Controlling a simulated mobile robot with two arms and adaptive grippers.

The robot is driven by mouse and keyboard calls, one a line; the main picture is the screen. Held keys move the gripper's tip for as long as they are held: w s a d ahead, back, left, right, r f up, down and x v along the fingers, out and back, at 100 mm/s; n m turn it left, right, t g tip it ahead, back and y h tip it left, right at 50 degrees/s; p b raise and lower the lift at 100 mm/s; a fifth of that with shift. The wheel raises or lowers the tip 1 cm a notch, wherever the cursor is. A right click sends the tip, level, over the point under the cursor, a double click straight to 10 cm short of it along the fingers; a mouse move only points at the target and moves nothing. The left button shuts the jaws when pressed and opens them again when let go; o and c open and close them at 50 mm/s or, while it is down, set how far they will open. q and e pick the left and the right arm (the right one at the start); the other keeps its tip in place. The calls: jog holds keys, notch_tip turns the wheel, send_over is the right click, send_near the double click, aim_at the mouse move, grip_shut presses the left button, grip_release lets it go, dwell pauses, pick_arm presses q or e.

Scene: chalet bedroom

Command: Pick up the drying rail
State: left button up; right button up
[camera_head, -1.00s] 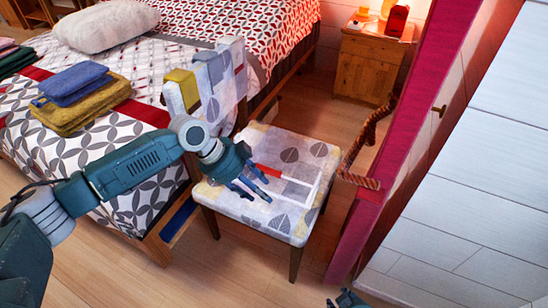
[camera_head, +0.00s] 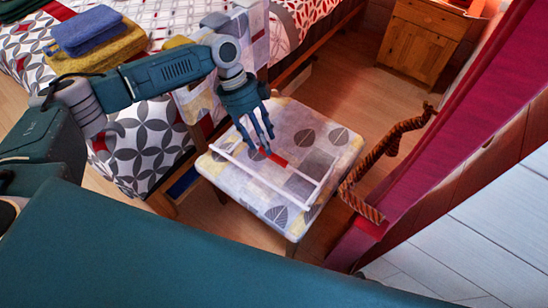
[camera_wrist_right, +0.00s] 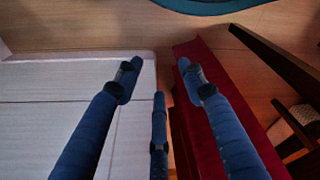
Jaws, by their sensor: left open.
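The drying rail (camera_head: 262,179) appears as a thin white frame with a red part (camera_head: 277,159), lying flat on the patterned seat of the chair (camera_head: 230,182). My left gripper (camera_head: 259,148) is open and points down over the back part of the seat, with its fingertips close to the red part. I cannot tell whether they touch it. My right gripper (camera_wrist_right: 158,80) shows in the right wrist view with its fingers spread and nothing between them. It is hidden in the head view.
The bed with folded towels (camera_head: 105,45) stands behind and left of the chair. A cloth hangs over the chair back. A rope (camera_head: 385,150) hangs by the red curtain (camera_head: 440,120) at right. A wooden cabinet (camera_head: 420,40) stands at the back.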

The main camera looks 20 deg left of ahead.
aim_at(272, 156)
pick_arm(q)
jog(key=x, duration=0.6)
jog(key=shift+s+d+r+b, duration=0.1)
jog(key=shift+d+b, duration=0.25)
jog(key=shift+d, duration=0.05)
jog(key=shift+d+f, duration=0.15)
jog(key=shift+f, duration=0.25)
pick_arm(e)
jog(key=shift+w+a+r, duration=0.1)
jog(key=shift+w+r, duration=0.3)
jog(key=shift+r, duration=0.3)
jog(key=shift+w+r, duration=0.4)
jog(key=shift+r, duration=0.25)
pick_arm(q)
jog(key=shift+f, duration=0.25)
grip_shut()
